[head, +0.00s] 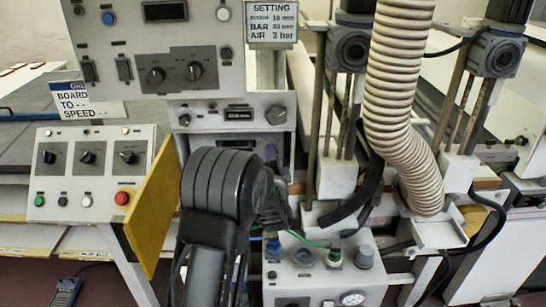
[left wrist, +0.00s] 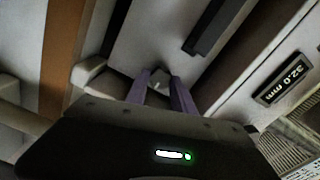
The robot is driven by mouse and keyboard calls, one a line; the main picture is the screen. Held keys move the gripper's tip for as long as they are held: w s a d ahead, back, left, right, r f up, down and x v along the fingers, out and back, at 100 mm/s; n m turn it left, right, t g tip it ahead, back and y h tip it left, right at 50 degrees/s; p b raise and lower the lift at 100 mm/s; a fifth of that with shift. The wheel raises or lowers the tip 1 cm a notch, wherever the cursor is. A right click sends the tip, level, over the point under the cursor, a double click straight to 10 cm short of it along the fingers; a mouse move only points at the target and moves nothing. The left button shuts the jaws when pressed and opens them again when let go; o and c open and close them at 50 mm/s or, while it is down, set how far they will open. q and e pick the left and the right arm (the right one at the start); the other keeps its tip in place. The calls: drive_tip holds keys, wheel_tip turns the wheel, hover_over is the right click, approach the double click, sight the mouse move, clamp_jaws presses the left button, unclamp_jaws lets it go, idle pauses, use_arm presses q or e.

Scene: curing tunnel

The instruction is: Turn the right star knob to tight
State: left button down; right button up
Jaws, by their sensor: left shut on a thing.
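My left gripper (head: 271,154) is in front of the grey machine head in the middle of the head view, mostly hidden behind my own dark wrist. In the left wrist view its two purple fingers (left wrist: 161,92) are shut on a small grey piece (left wrist: 160,77), which I take to be the right star knob. Only a bit of it shows between the fingertips, so its shape and turn angle cannot be told. My right gripper is not in view.
A yellow plate (head: 149,207) stands left of my arm, near a button panel (head: 87,184) with a red stop button. A ribbed hose (head: 394,90) hangs on the right. Below is a grey box (head: 318,277) with knobs and a green wire.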

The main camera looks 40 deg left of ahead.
use_arm(q)
drive_tip(key=shift+f, duration=0.1)
drive_tip(key=c, duration=1.1)
unclamp_jaws()
drive_tip(key=b+v, duration=0.1)
drive_tip(key=v, duration=0.6)
drive_tip(key=shift+s+d, duration=0.3)
